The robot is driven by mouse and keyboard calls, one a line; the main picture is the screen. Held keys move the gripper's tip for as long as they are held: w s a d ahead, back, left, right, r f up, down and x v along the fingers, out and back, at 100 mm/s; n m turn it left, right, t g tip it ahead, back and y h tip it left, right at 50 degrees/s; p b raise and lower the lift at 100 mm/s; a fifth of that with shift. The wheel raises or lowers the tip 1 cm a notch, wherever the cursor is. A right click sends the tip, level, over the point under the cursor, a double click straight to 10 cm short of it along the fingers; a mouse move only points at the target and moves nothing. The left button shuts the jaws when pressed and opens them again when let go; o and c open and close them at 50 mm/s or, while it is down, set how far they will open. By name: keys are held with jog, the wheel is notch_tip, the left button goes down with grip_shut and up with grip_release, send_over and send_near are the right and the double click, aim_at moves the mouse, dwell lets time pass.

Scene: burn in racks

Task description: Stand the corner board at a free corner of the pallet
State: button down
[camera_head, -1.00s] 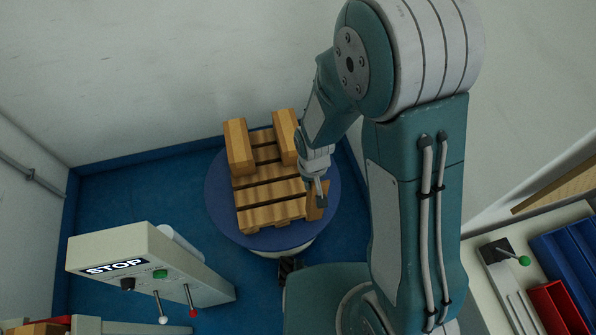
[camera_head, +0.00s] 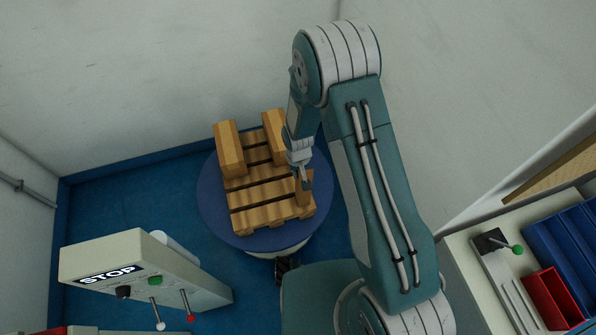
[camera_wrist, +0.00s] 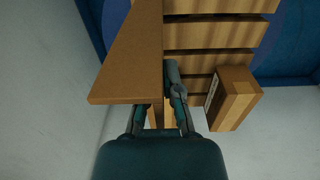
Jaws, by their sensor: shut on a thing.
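The corner board (camera_head: 304,189) is a brown angled piece in my gripper (camera_head: 301,170), at the right edge of the pallet close to its front right corner. Whether its foot touches the pallet is unclear. In the wrist view the board (camera_wrist: 130,62) is large, and my gripper (camera_wrist: 160,98) is shut on it, one finger partly hidden behind it. The wooden slatted pallet (camera_head: 262,193) lies on a round blue turntable (camera_head: 213,205). The front left corner is bare.
A grey control box with a STOP label (camera_head: 135,268) and levers stands at front left. A counter with blue bins (camera_head: 565,250) and a red bin (camera_head: 553,297) is at right. Pale walls close in behind the turntable. Blue floor (camera_head: 135,205) is clear at left.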

jog(key=c, duration=0.8)
grip_release()
notch_tip(320, 180, up, 12)
jog(key=shift+r, duration=0.15)
jog(key=s+d+r+m+t, duration=0.1)
jog(key=s+d+r, duration=0.25)
jog(key=r, duration=0.65)
jog(key=s+d+r+m+t, duration=0.15)
jog(key=d+r, duration=0.35)
jog(key=r, duration=0.5)
jog(key=s+d+r+t, duration=0.1)
jog(key=s+d+r, duration=0.2)
jog(key=s, duration=0.4)
jog(key=s+d+r+t, duration=0.2)
jog(key=s+d+r, duration=0.1)
jog(key=s+r, duration=0.3)
jog(key=shift+s+r+m, duration=0.3)
jog(key=shift+s+m, duration=0.05)
